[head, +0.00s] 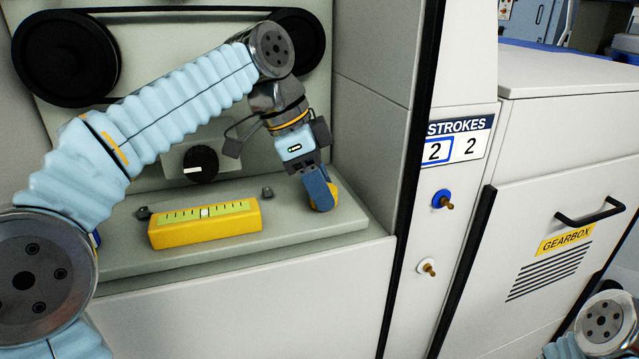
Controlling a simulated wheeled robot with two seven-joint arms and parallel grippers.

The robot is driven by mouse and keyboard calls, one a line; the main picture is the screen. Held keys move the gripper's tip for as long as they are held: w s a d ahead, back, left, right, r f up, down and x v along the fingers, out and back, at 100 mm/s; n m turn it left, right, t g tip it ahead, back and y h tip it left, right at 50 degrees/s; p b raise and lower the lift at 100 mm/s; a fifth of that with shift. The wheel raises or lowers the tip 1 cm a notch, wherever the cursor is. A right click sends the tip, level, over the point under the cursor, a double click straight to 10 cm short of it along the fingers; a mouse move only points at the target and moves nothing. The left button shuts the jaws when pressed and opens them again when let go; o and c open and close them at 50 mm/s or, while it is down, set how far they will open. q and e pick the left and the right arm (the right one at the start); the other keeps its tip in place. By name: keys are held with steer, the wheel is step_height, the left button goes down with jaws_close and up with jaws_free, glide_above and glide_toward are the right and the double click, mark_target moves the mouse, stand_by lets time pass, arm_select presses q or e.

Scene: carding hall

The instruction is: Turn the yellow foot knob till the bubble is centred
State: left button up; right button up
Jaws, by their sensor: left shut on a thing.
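A yellow spirit level (205,228) lies on the grey ledge inside the machine recess. Its green vial has dark tick marks and a small pale bubble (205,211) that appears near the middle; its exact offset is too small to tell. The yellow foot knob (334,196) is at the right end of the ledge, largely hidden by my left gripper. My left gripper (320,196) points down from above and is shut on the knob. My right gripper is out of view; only part of my right arm shows at the lower right corner.
A black dial (201,163) is on the recess back wall, below black belt pulleys (65,58). The dark door edge (412,180) bounds the recess at right. Beyond it are the STROKES counter (455,143), a blue-collared switch (442,199) and the GEARBOX cover handle (590,214).

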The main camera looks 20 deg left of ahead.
arm_select(q)
steer(key=o, duration=1.1)
steer(key=shift+c, duration=0.2)
steer(key=shift+r, duration=0.1)
steer(key=w+v, duration=0.1)
steer(key=v, duration=0.6)
steer(key=shift+s+r, duration=0.2)
steer(key=shift+s, duration=0.35)
